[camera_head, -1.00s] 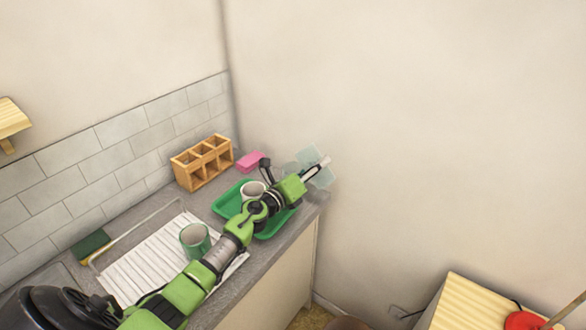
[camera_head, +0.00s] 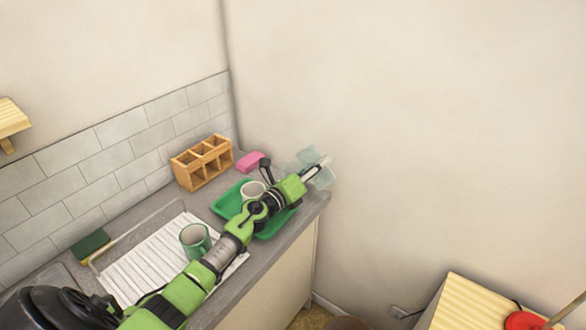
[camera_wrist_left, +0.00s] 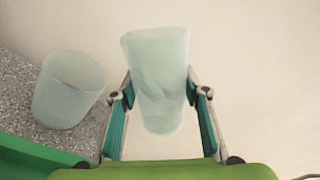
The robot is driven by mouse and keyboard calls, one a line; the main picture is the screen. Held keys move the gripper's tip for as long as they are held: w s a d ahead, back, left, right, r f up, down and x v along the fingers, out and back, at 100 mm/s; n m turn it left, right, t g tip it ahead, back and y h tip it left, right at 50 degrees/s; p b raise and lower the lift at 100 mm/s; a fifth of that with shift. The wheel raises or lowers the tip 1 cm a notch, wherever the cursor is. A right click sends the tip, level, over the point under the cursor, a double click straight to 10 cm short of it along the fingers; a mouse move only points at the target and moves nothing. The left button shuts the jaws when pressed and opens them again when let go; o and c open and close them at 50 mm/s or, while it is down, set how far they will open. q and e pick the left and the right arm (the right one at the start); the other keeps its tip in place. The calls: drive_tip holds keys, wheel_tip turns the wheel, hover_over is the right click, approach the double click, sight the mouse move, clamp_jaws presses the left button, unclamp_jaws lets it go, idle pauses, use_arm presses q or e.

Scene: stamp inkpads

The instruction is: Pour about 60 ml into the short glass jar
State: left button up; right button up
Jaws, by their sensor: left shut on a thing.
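My left gripper (camera_wrist_left: 160,107) is shut on a pale, translucent glass (camera_wrist_left: 158,58), held between its two fingers. Faint lines show inside this glass; I cannot tell the liquid level. A second translucent glass jar (camera_wrist_left: 68,90), seemingly the short one, stands on the speckled counter to the left in the left wrist view, apart from the held glass. In the head view my left gripper (camera_head: 322,166) is at the counter's far right end, and the pale glasses there overlap and are partly hidden by it. My right gripper is not in view.
A green tray (camera_head: 227,205) with a white cup (camera_head: 252,189) lies under my left arm. A green mug (camera_head: 195,240) stands on the white drainer (camera_head: 140,267). A wooden compartment box (camera_head: 202,163) and a pink sponge (camera_head: 249,161) are behind. The wall is close beyond the gripper.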

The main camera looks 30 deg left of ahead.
sight(324, 185)
use_arm(q)
drive_tip(key=shift+f+m+b, duration=0.35)
drive_tip(key=shift+m+b, duration=0.35)
drive_tip(key=shift+m, duration=0.2)
drive_tip(key=d+f+m+b, duration=0.1)
drive_tip(key=f+m+b, duration=0.1)
drive_tip(key=f+m, duration=0.1)
drive_tip(key=d+f+m+b, duration=0.1)
drive_tip(key=m, duration=0.1)
drive_tip(key=shift+s+d+f+b, duration=0.15)
drive_tip(key=shift+d+f+b, duration=0.05)
drive_tip(key=shift+d+b, duration=0.15)
drive_tip(key=shift+d+m, duration=0.3)
drive_tip(key=shift+m, duration=0.7)
drive_tip(key=shift+d, duration=0.1)
